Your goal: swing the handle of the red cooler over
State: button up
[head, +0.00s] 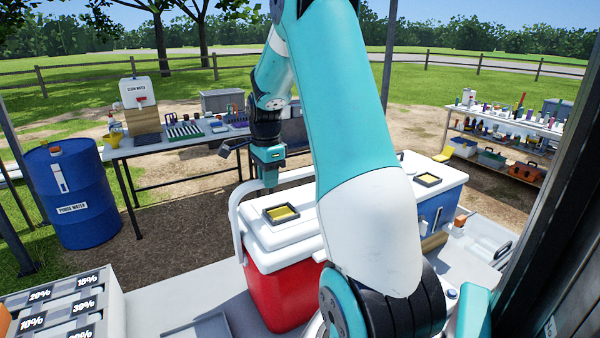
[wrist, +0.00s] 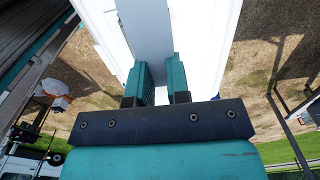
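The red cooler (head: 278,294) stands on a pale surface, with a white lid (head: 276,232) that is shut. Its white handle (head: 236,208) arches up from the left side and runs across behind the lid's top. My gripper (head: 269,184) points down at the handle's crossbar. In the wrist view the fingers of my gripper (wrist: 161,82) stand close together with a pale grey bar (wrist: 148,30) between them, which looks like the handle. The fingers' contact with it is partly hidden. My arm hides the right end of the handle and part of the lid.
A blue cooler (head: 440,207) with a white lid stands to the right, partly behind my arm. A blue drum (head: 75,190) and a table (head: 135,149) with sampling gear are beyond. A rack of percent-marked compartments (head: 107,303) is at front left.

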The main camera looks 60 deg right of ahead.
jog(key=shift+s+a+f+b, duration=0.1)
jog(key=shift+s+f+b, duration=0.2)
jog(key=shift+b, duration=0.15)
jog(key=shift+t+h, duration=0.5)
jog(key=shift+t, duration=0.4)
jog(key=s+a+b, duration=0.1)
jog(key=s+b, duration=0.1)
jog(key=s+a+f+b, duration=0.1)
jog(key=s+a+b, duration=0.1)
jog(key=s, duration=0.1)
jog(key=s+a+f+b, duration=0.1)
jog(key=s+b, duration=0.1)
jog(key=s, duration=0.1)
jog(key=shift+a+f, duration=0.15)
jog(key=shift+a, duration=0.05)
jog(key=shift+s+a+b, duration=0.3)
jog(key=shift+s, duration=0.2)
